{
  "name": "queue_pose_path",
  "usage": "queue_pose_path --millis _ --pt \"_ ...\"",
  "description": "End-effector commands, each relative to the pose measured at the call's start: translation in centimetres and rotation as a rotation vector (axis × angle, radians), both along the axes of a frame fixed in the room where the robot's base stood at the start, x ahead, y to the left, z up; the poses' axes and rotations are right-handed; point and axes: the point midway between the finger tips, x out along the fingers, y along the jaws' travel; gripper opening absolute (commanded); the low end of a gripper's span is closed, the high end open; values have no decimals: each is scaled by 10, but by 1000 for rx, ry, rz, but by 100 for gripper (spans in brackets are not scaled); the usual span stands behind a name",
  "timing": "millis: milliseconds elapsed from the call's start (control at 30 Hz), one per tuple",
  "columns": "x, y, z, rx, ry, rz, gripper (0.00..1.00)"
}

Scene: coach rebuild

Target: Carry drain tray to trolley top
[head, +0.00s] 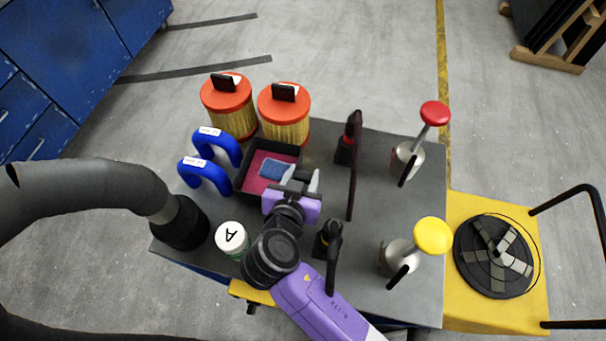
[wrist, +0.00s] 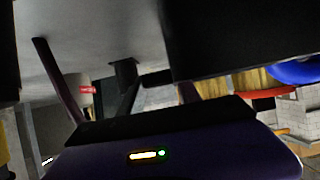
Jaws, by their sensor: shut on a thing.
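The drain tray (head: 243,178) is a dark square tray with a pink inside and a blue piece lying in it. It is in the middle left of the head view, over or on the grey top (head: 375,217); I cannot tell whether it touches. My gripper (head: 301,181) is shut on the tray's right-hand wall, and my wrist hides the tray's near right corner. In the wrist view, a large dark surface (wrist: 245,40), likely the tray, fills the upper right. I cannot tell which surface is the trolley top.
Two orange-capped filters (head: 284,115) stand behind the tray. Blue hoses (head: 205,172) are close on its left. A jar marked A (head: 232,238) and a black hose (head: 180,223) are in front. A yellow platform (head: 520,318) adjoins.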

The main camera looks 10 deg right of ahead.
Motion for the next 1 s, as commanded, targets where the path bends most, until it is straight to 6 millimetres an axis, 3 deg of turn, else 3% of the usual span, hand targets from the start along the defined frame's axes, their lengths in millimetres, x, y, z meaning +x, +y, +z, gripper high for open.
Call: queue_pose_path --millis 433,467,567,1000 --pt "1 0 -8 3 -5 0 0" --pt "0 0 -10 0 -1 0 42" --pt "0 0 -9 1 0 0 61" --pt "-4 2 -5 0 -1 1 62"
